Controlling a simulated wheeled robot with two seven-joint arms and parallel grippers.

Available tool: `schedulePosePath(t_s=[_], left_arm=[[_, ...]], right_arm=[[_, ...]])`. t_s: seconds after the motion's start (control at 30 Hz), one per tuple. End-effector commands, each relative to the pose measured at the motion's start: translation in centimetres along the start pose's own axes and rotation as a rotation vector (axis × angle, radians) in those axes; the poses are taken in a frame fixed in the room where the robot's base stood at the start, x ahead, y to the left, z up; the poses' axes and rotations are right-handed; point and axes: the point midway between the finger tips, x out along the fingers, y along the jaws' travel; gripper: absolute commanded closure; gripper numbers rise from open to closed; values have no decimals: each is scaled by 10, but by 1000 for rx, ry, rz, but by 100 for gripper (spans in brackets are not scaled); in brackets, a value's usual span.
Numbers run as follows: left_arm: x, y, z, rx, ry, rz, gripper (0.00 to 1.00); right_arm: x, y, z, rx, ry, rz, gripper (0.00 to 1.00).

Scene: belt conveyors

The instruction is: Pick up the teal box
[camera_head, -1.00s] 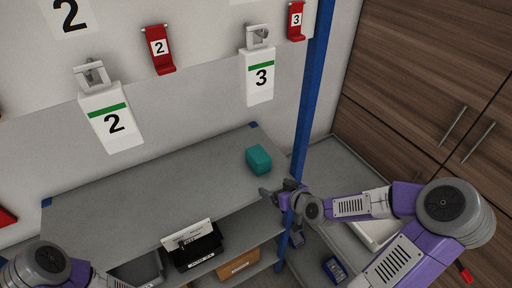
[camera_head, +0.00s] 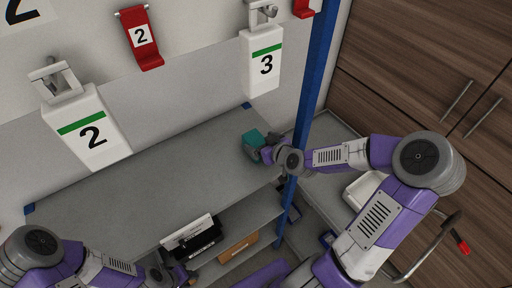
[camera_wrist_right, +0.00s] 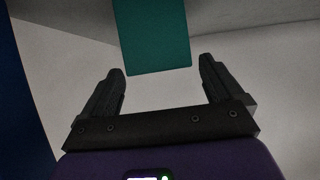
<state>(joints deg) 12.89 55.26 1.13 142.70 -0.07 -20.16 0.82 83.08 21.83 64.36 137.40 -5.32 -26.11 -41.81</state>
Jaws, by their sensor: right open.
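The teal box (camera_head: 252,138) sits on the grey shelf top (camera_head: 150,205) near its right end, close to the blue post. My right gripper (camera_head: 262,151) is at the box's near right side in the head view and partly overlaps it. In the right wrist view the teal box (camera_wrist_right: 152,36) is ahead of the open fingers (camera_wrist_right: 163,85), roughly centred between them, with its near edge just beyond the tips. My left gripper (camera_head: 180,277) is low in the head view, below the shelf's front edge, and its fingers are too small to make out.
A blue post (camera_head: 312,95) stands right beside my right forearm. White bins marked 2 (camera_head: 90,130) and 3 (camera_head: 262,65) hang above the shelf. A black bin (camera_head: 195,240) and a cardboard box (camera_head: 238,248) sit on the level below. The middle of the shelf top is clear.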

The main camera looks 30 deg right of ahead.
Motion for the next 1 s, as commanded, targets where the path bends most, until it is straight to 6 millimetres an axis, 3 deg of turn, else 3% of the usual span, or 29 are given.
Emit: schedulePosePath(t_s=[0.3,0.6,1.0], left_arm=[[6,-2,0,0,0,0,66],[6,-2,0,0,0,0,66],[6,-2,0,0,0,0,66]], right_arm=[[31,-3,-2,0,2,-1,6],[33,-2,-2,0,0,1,8],[33,-2,-2,0,0,1,69]])
